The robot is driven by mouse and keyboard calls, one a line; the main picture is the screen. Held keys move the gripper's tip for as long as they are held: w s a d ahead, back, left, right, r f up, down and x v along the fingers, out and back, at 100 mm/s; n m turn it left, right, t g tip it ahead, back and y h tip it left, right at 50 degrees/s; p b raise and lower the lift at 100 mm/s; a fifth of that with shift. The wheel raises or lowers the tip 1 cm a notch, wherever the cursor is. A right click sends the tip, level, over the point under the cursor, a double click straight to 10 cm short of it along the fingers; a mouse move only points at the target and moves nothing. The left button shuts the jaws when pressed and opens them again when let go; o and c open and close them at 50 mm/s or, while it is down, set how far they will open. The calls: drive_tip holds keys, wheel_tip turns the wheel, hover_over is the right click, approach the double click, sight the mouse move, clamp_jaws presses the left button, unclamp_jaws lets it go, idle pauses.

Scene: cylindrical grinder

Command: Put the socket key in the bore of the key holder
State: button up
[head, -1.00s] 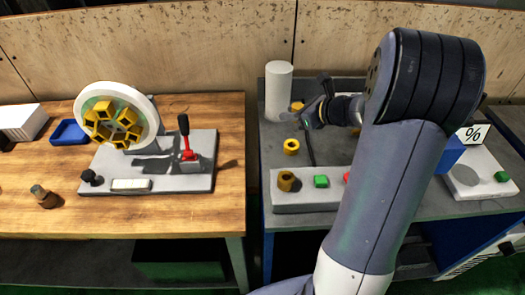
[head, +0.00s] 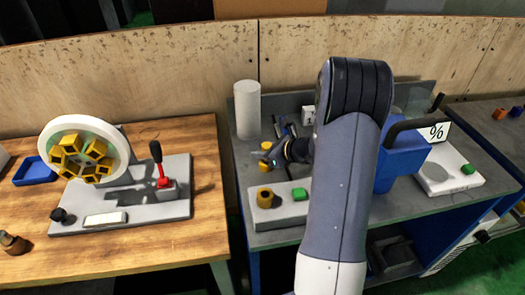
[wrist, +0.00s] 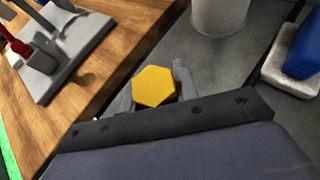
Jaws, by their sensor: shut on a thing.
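My gripper (head: 272,158) is over the grey bench, just behind a pale block. In the wrist view its fingers are shut around a yellow hexagonal piece (wrist: 153,86), apparently the end of the socket key. The rest of the key is hidden. A brass-coloured cylinder (head: 265,198) stands upright on the left end of the pale block and looks like the key holder. Its bore is too small to make out clearly. The gripper is behind and above it, apart from it. Small yellow parts show beside the fingers, and I cannot tell which is held.
A green button (head: 299,194) is on the pale block. A white cylinder (head: 247,110) stands at the back left of the bench. A blue box (head: 397,168) with a dark handle is right of my arm. The wooden bench (head: 190,235) holds a wheel fixture (head: 48,140) and a red-based lever (head: 162,175).

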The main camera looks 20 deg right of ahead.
drive_tip(key=shift+f, duration=0.2)
drive_tip(key=o, duration=1)
drive_tip(key=shift+r, duration=0.1)
drive_tip(key=shift+o, duration=0.2)
drive_tip(key=shift+d+r, duration=0.1)
drive_tip(key=shift+r, duration=0.15)
drive_tip(key=v, duration=1.2)
drive_tip(key=shift+f+b, duration=0.2)
drive_tip(key=shift+b, duration=0.1)
